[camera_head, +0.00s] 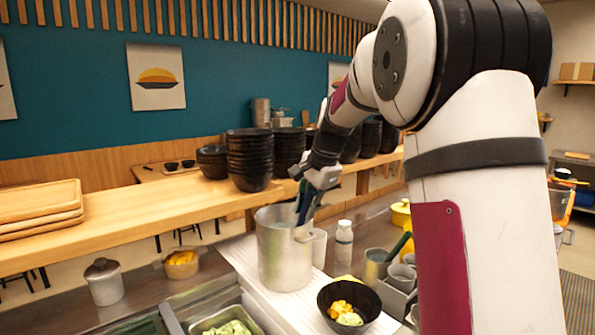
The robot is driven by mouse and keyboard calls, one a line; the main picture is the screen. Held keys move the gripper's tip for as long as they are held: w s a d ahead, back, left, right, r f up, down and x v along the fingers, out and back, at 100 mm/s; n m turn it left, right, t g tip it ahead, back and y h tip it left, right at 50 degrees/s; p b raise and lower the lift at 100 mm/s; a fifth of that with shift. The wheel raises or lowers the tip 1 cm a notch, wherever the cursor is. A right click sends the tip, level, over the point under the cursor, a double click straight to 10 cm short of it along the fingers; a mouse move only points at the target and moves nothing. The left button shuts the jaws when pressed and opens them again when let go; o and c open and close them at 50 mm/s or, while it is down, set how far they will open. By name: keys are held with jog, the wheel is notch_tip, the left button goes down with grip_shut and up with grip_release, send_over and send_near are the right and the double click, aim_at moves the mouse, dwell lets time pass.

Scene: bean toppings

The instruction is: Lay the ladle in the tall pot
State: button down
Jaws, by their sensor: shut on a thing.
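The tall pot (272,258) is a silver metal vessel standing on a white ribbed board in the middle of the head view. My gripper (314,184) is above the pot's rim, toward its right side. It is shut on the ladle (302,204), whose dark blue-green handle runs steeply down at the pot's mouth. The ladle's lower end is hidden, apparently behind the pot's wall, so I cannot tell how deep it sits.
A white bottle (344,240) and metal cup (375,268) stand to the right. A wooden shelf (150,222) with stacked black bowls (249,160) runs behind. A lidded jar (104,283) stands left.

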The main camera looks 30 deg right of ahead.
jog(key=shift+f, duration=0.4)
jog(key=shift+s, duration=0.1)
jog(key=c, duration=1.5)
grip_release()
jog(key=shift+o, duration=0.2)
jog(key=v, duration=1.2)
jog(key=shift+d, duration=0.1)
